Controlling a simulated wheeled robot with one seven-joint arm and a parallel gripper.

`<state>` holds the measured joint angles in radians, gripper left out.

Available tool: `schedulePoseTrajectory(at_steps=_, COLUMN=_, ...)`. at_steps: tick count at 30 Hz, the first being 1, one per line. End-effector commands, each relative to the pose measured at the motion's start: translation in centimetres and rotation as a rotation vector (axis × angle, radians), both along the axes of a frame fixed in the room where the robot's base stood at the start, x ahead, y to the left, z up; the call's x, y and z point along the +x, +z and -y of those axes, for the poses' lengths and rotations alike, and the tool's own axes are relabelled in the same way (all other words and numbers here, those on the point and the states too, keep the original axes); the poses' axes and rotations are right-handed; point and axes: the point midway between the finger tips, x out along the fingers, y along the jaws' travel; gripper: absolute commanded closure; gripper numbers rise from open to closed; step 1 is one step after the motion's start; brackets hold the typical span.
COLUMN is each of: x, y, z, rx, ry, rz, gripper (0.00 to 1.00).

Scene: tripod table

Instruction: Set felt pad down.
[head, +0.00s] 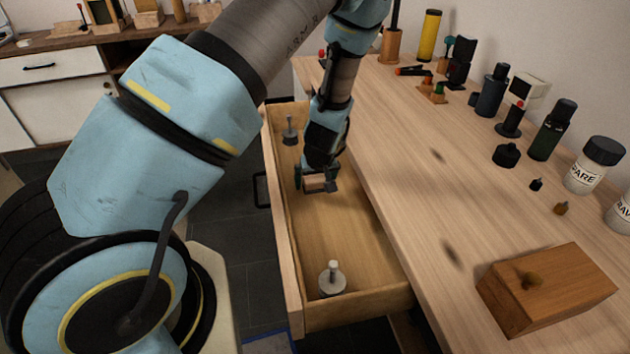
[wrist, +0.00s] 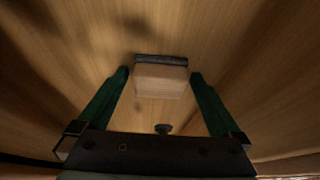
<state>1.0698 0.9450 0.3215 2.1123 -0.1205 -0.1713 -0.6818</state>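The felt pad, a pale wooden block with a dark grey strip along one side, sits between my fingertips in the wrist view (wrist: 161,82). In the head view it shows only as a small pale patch low between the fingers. My gripper (head: 318,182) is down inside the open drawer (head: 352,318), over its middle. Its two green fingers (wrist: 160,76) stand on either side of the block, with a narrow gap at each side. The gripper looks open around it. I cannot tell whether the block's underside touches the drawer floor.
A grey round piece with a post (head: 332,280) stands at the drawer's near end, another (head: 290,132) at its far end. Drawer walls enclose my gripper. The tabletop (head: 400,160) holds a wooden block (head: 560,305), bottles and jars.

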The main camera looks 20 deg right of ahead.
Motion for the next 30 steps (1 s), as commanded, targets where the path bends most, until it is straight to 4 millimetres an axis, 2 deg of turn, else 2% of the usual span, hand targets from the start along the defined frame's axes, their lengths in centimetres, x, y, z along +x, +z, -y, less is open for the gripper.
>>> schedulePoseTrajectory(at_steps=5, x=0.0, y=0.1, z=0.0, rx=0.0, ry=0.0, rz=0.0, gripper=0.0)
schedulePoseTrajectory(at_steps=10, x=-0.4, y=1.3, z=0.0, rx=-0.002, ry=0.0, rz=0.002, gripper=0.0)
schedulePoseTrajectory(at_steps=21, x=-3.1, y=7.8, z=-0.2, rx=-0.004, ry=-0.002, rz=0.003, gripper=0.0)
schedulePoseTrajectory(at_steps=27, x=-4.2, y=10.4, z=-0.4, rx=-0.001, ry=-0.001, rz=0.001, gripper=0.0)
schedulePoseTrajectory(at_steps=30, x=-4.5, y=11.1, z=-0.5, rx=-0.001, ry=0.0, rz=0.001, gripper=0.0)
